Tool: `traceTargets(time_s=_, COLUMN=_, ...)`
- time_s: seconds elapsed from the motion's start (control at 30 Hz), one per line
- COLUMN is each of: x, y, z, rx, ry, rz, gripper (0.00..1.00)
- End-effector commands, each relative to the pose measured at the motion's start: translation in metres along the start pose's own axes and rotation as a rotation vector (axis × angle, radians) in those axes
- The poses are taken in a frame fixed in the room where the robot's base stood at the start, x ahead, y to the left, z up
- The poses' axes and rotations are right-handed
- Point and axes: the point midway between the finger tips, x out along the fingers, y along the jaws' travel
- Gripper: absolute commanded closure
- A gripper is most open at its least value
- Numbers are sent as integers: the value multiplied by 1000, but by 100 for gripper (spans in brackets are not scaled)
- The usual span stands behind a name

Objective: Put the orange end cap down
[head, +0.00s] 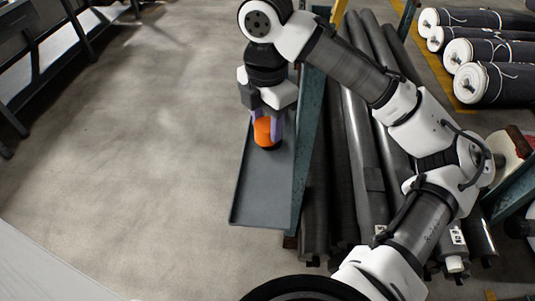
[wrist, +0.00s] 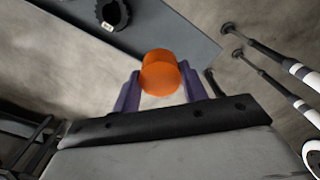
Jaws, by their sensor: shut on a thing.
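The orange end cap (head: 263,131) is a short, plain cylinder. My gripper (head: 266,118) is shut on it, with a purple finger on each side. In the wrist view the cap (wrist: 163,74) sits between the two fingertips (wrist: 163,84). The cap is over the grey tray-like shelf (head: 262,192), near the shelf's upper part in the head view. A dark patch shows just below the cap; I cannot tell whether the cap touches the shelf. The shelf (wrist: 175,32) also shows behind the cap in the wrist view.
A black ring-shaped part (wrist: 113,14) lies on the shelf. The shelf's near half is bare. Long dark rolls (head: 357,165) stand close to its right, beyond a teal post (head: 307,130). Several wrapped rolls (head: 490,84) lie at the upper right. Open floor (head: 130,150) is on the left.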

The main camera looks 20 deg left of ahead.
Motion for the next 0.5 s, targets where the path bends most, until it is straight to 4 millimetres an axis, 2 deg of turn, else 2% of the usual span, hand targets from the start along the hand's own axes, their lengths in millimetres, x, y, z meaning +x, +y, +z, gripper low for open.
traceTargets(time_s=0.03, x=16, y=0, z=-1, rx=-2, ry=6, rz=-1, gripper=72)
traceTargets(time_s=0.23, x=62, y=-1, z=0, rx=1, ry=1, rz=-2, gripper=72)
traceTargets(time_s=0.3, x=73, y=0, z=0, rx=1, ry=1, rz=-1, gripper=72)
traceTargets(time_s=0.5, x=90, y=0, z=0, rx=1, ry=0, rz=0, gripper=72)
